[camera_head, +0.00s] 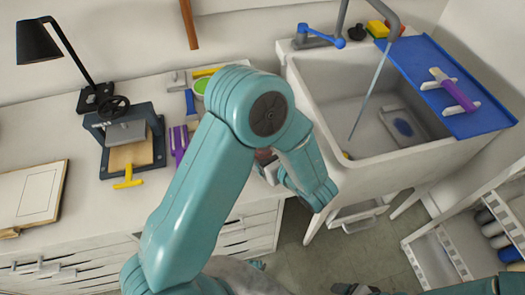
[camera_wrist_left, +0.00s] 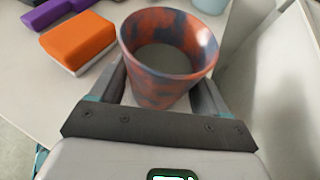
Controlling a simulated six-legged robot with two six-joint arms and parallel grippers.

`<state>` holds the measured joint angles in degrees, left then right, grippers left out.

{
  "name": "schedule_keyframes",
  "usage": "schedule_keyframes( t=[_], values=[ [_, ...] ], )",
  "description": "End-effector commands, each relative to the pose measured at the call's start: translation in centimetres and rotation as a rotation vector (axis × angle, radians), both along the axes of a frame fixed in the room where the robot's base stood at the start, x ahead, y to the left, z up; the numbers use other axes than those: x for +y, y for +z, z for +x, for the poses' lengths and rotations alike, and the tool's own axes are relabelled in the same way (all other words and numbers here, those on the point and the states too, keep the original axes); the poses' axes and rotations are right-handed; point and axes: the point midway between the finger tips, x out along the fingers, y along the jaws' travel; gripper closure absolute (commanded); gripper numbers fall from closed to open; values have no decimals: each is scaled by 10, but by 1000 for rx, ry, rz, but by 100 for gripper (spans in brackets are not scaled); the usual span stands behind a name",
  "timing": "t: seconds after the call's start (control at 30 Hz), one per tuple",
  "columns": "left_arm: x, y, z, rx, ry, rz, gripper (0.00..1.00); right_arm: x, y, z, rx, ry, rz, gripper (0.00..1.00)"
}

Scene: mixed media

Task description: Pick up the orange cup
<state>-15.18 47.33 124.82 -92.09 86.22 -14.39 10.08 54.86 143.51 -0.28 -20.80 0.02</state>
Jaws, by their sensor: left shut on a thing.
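The orange cup (camera_wrist_left: 158,92), mottled with blue-grey patches, stands open end up in the left wrist view. I see into its empty inside. My left gripper (camera_wrist_left: 162,86) has one finger on each side of it and is shut on its wall. In the head view my left arm reaches over the counter next to the sink and hides most of the gripper and the cup. I cannot tell whether the cup's base touches the counter.
An orange-and-white block (camera_wrist_left: 76,43) and a purple one (camera_wrist_left: 68,10) lie left of the cup. The sink (camera_head: 360,95) is right of my arm, with a blue tray (camera_head: 440,85) on its edge. A press (camera_head: 127,140) and a black lamp (camera_head: 60,55) stand left.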

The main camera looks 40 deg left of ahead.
Motion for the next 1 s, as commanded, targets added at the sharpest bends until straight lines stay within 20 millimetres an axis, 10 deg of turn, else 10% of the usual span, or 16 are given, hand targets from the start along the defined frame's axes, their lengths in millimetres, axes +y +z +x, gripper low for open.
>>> schedule_keyframes(
  t=[0.17,0.7,1.0],
  values=[
    [0,21,1,-5,0,0,60,0,4,0,0,0,0,22],
    [0,173,0,-6,0,-3,61,0,26,0,0,0,0,22],
    [0,199,0,-2,1,0,61,0,29,0,0,0,0,22]
  ],
)
